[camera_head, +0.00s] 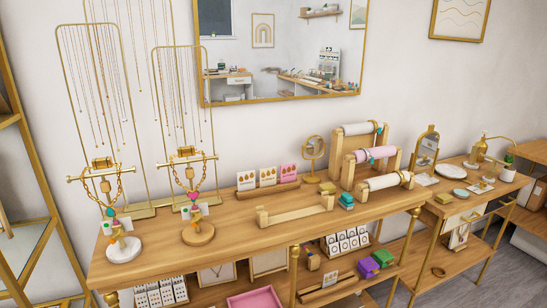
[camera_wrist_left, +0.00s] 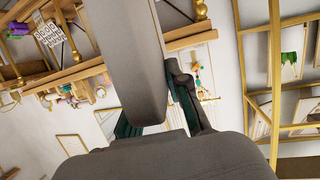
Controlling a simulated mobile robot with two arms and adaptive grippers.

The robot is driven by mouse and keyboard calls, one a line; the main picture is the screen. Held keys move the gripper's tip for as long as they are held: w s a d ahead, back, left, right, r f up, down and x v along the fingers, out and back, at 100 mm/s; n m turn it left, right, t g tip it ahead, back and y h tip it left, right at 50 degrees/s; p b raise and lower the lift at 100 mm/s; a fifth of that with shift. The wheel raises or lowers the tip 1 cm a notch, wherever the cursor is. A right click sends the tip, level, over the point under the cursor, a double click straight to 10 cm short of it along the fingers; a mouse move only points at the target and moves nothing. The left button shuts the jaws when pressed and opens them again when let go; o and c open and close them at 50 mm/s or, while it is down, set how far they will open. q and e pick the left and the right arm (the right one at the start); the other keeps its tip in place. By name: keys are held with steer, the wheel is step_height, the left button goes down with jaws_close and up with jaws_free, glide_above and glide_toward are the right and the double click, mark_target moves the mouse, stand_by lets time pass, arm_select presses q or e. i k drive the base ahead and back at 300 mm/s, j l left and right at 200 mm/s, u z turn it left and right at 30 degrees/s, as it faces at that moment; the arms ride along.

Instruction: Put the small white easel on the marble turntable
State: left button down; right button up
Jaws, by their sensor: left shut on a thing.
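A pale round disc (camera_head: 451,171), which looks like the marble turntable, lies on the right-hand wooden table in the head view; its details are too small to be sure. I cannot make out the small white easel in either view. My left gripper (camera_wrist_left: 158,117) shows in the left wrist view as grey fingers with dark green pads. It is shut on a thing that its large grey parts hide. Neither gripper shows in the head view, so my right gripper is out of sight.
The long wooden table (camera_head: 240,218) bears two gold necklace stands, earring cards (camera_head: 267,177), a bracelet rack (camera_head: 375,155) and a round gold mirror (camera_head: 313,147). The right-hand table also holds an arched gold mirror (camera_head: 426,148), a small plant (camera_head: 508,161) and a gold lamp (camera_head: 484,143).

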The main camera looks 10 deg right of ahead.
mark_target(450, 170)
steer(key=l+u, duration=0.5)
steer(key=l, duration=9.4)
